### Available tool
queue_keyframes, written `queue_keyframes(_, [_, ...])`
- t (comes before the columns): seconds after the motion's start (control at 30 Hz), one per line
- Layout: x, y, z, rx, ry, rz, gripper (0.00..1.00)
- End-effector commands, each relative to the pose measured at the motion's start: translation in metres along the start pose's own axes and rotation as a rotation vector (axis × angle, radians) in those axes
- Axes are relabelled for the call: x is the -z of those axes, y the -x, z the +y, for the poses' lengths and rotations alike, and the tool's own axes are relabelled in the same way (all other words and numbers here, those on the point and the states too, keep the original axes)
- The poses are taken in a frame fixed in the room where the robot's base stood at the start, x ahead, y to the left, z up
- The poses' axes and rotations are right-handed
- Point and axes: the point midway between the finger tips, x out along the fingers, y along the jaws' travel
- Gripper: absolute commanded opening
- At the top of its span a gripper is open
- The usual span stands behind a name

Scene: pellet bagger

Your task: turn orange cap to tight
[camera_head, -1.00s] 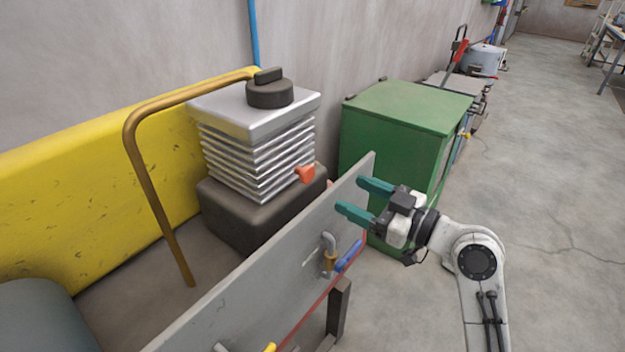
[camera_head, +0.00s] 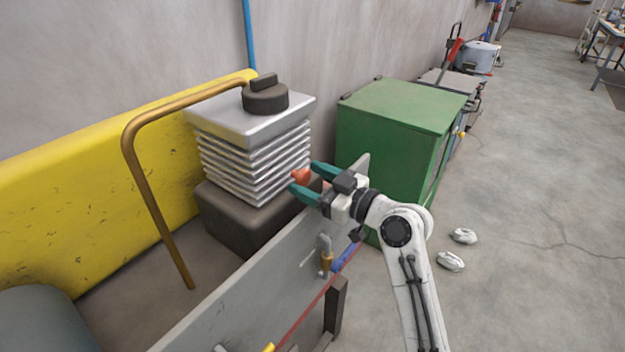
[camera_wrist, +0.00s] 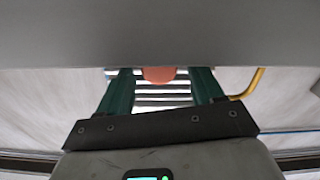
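The orange cap (camera_head: 300,175) sits on the front lower right of the finned metal block (camera_head: 255,160). In the wrist view the orange cap (camera_wrist: 159,74) shows between my two green fingers, its upper part hidden behind a grey panel edge. My gripper (camera_head: 302,180) reaches over the grey panel to the cap, with one finger on each side of it. The fingers look spread in the wrist view (camera_wrist: 160,82). I cannot tell whether either finger touches the cap.
The grey upright panel (camera_head: 255,290) stands in front of the block, close under my gripper. A bronze bent pipe (camera_head: 150,175) and a yellow guard (camera_head: 60,180) are at the left. A green cabinet (camera_head: 400,110) stands behind. Two whitish objects (camera_head: 457,248) lie on the open floor at right.

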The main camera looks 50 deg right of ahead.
Motion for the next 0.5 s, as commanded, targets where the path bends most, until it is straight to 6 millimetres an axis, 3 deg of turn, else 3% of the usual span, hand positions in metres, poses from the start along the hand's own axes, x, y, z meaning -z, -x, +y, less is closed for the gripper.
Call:
queue_keyframes(0.07, [0.0000, 0.0002, 0.0001, 0.000, 0.000, 0.000, 0.60])
queue_keyframes(0.5, [0.0000, 0.0005, 0.0000, 0.000, 0.000, 0.000, 0.17])
